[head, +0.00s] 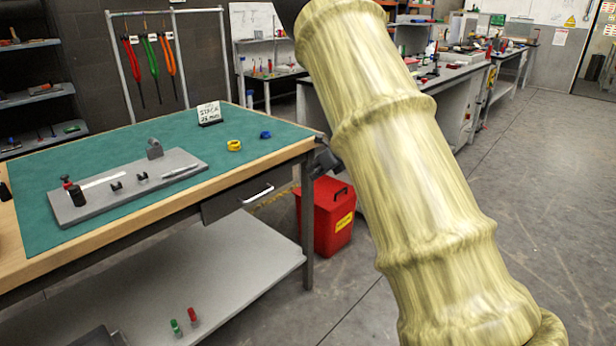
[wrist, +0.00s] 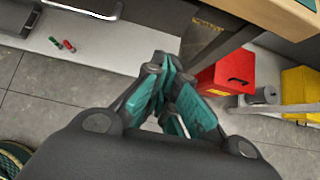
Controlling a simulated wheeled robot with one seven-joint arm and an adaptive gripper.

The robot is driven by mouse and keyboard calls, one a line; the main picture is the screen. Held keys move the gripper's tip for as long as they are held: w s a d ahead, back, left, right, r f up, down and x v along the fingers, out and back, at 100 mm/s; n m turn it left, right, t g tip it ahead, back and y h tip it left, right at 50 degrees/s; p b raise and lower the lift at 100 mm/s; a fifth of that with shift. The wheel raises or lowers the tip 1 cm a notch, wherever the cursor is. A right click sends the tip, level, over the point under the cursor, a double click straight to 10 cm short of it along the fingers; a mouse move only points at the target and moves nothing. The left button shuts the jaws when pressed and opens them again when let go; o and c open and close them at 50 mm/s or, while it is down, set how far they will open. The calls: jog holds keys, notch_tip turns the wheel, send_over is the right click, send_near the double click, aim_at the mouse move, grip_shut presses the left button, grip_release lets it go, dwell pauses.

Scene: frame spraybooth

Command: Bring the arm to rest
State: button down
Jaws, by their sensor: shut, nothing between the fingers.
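My gripper (wrist: 166,82) is in the wrist view, with its teal-padded fingers drawn together and nothing between them. It hangs over the floor beside the workbench, with the lower shelf and a red bin behind it. In the head view my arm, in a yellowish ribbed sleeve, crosses the right half of the picture. Only a small dark part near the bench's right corner shows past the arm, and the fingertips cannot be made out there.
A workbench with a green mat (head: 110,148) stands left, bearing a grey fixture plate (head: 90,208), a yellow ring (head: 234,146) and a blue part (head: 265,134). A red bin (head: 330,225) stands by its leg. Open floor (head: 540,200) lies right.

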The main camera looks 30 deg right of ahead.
jog(key=s+a+f+m, duration=0.5)
jog(key=f+m, duration=0.2)
jog(key=f, duration=0.3)
jog(key=s+a+f+m, duration=0.4)
jog(key=a+f+m, duration=0.2)
jog(key=f, duration=0.4)
jog(key=s+a+f+m+g+h, duration=0.1)
jog(key=s+a+f+m+g, duration=0.1)
jog(key=s+a+f+m, duration=0.35)
jog(key=s+a+f+m+g, duration=0.1)
jog(key=s+a+f+m, duration=0.2)
jog(key=s+f+m, duration=0.6)
jog(key=s+a+f+m+g, duration=0.2)
jog(key=s+a+m, duration=0.15)
jog(key=s, duration=0.65)
jog(key=s+a+f+m+g+h, duration=0.1)
jog(key=s+a+f+m+g, duration=0.2)
jog(key=s, duration=0.7)
jog(key=s+a+f+m, duration=0.2)
jog(key=s+m, duration=0.3)
jog(key=s, duration=0.4)
notch_tip(320, 180, up, 16)
jog(key=p, duration=1.6)
jog(key=shift+s+f+m+g, duration=0.15)
jog(key=shift+s+m+g, duration=0.15)
jog(key=shift+s, duration=0.1)
